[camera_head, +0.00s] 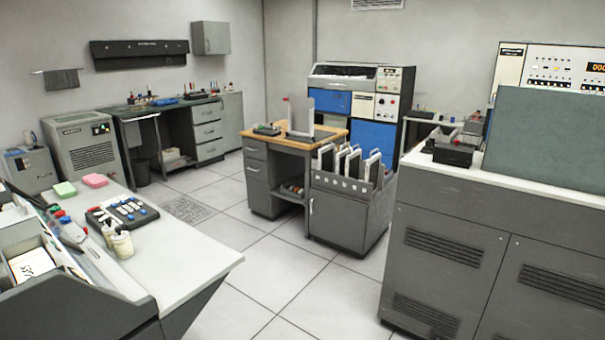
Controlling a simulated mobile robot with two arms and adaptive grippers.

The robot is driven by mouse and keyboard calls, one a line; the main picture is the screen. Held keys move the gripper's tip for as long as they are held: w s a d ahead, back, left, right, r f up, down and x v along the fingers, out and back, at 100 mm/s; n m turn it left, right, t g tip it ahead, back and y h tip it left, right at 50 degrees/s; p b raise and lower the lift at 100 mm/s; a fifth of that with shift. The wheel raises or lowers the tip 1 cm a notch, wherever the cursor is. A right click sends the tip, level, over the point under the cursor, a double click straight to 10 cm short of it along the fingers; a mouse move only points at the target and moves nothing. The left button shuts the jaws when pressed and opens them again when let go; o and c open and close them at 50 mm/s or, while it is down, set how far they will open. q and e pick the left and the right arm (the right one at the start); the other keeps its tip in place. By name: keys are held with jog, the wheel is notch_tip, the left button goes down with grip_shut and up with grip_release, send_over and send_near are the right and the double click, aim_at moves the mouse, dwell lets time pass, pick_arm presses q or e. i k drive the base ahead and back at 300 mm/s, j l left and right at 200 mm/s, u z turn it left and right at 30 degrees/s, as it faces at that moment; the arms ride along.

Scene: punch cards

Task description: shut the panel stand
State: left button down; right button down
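A wooden-topped desk (280,138) stands in the middle of the room. On it an upright light-grey panel (300,116) stands on a small base, which may be the panel stand. Beside the desk, a grey cabinet (345,215) holds several upright panels with pale frames (347,163) in its open top. I cannot tell for sure which of these is the panel stand, or how far either is open. Neither of my grippers shows in the head view.
A white worktop (185,255) with a keyed device (122,212) and sponges is at the near left. A long grey cabinet (445,260) with a white top blocks the right. Tiled floor (270,265) lies free between them. A blue-panelled machine (355,105) stands behind the desk.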

aim_at(301, 111)
jog(key=i+l+z, duration=0.2)
jog(key=i, duration=2)
